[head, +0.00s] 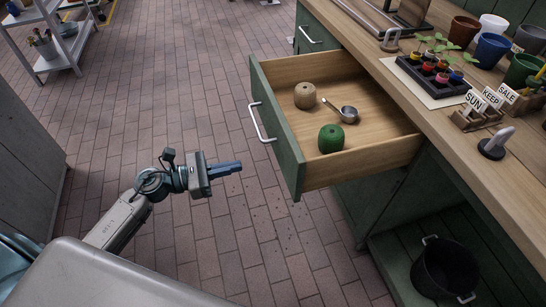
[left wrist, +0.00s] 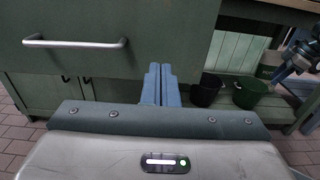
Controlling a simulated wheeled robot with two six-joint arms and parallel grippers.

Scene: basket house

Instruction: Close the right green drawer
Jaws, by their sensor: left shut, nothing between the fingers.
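The right green drawer (head: 277,135) is pulled well out of the wooden-topped counter in the head view. Its metal handle (head: 260,122) faces left. Inside lie a tan round object (head: 308,95), a green round object (head: 331,138) and a small metal scoop (head: 347,113). My left gripper (head: 240,167) is shut and empty, left of the drawer front's lower part and apart from it. In the left wrist view its blue fingers (left wrist: 160,72) point toward the green front, right of the handle (left wrist: 75,43).
Another green drawer with a handle (head: 311,37) sits closed farther back. A black bucket (head: 446,269) stands on the low shelf. Pots, seedlings and small signs crowd the countertop (head: 440,120). The brick floor left of the drawer is clear.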

